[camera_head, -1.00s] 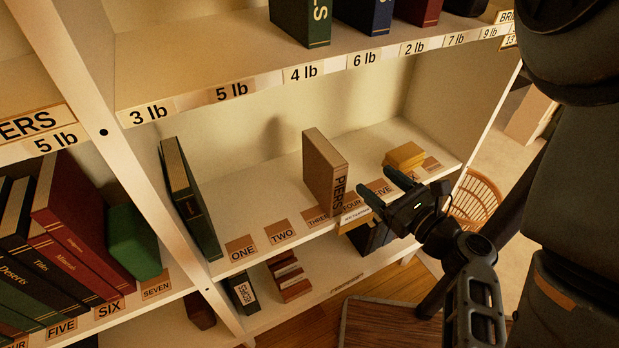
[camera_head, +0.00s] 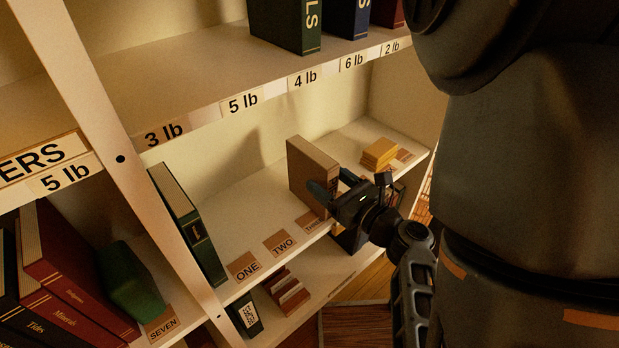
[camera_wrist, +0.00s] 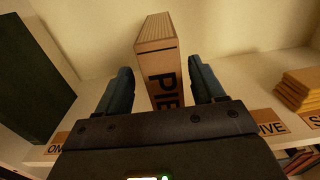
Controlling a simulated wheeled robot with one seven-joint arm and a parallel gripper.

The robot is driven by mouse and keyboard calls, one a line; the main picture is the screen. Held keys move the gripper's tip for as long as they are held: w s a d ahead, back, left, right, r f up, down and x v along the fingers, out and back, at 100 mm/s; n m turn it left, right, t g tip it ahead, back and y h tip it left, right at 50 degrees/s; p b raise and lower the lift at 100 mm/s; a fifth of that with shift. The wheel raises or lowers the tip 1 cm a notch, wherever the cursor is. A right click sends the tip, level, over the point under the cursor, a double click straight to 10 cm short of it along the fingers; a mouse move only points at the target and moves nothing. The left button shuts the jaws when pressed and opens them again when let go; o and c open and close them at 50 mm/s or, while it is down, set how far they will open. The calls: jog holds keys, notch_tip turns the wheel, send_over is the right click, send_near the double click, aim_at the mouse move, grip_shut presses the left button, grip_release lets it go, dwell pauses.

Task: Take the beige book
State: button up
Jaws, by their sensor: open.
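The beige book (camera_head: 306,168) stands upright on the middle shelf, its lower right part hidden behind my gripper in the head view. In the wrist view the beige book (camera_wrist: 157,62) shows its spine with dark letters, the lower ones hidden by the gripper body. My gripper (camera_head: 335,182) is open at the front of the book. In the wrist view the two fingers of my gripper (camera_wrist: 160,82) lie on either side of the spine, with a small gap on the right and a gap on the left.
A dark green book (camera_head: 188,222) leans at the left end of the same shelf. A stack of yellow blocks (camera_head: 379,153) lies to the right. Number labels line the shelf edge, and the upper shelf (camera_head: 215,85) hangs above. The shelf between green and beige books is clear.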

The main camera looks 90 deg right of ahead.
aim_at(316, 169)
jog(key=x, duration=0.4)
jog(key=shift+w+d+r, duration=0.1)
jog(key=shift+d, duration=0.35)
jog(key=shift+c, duration=0.3)
jog(key=shift+r, duration=0.1)
grip_shut()
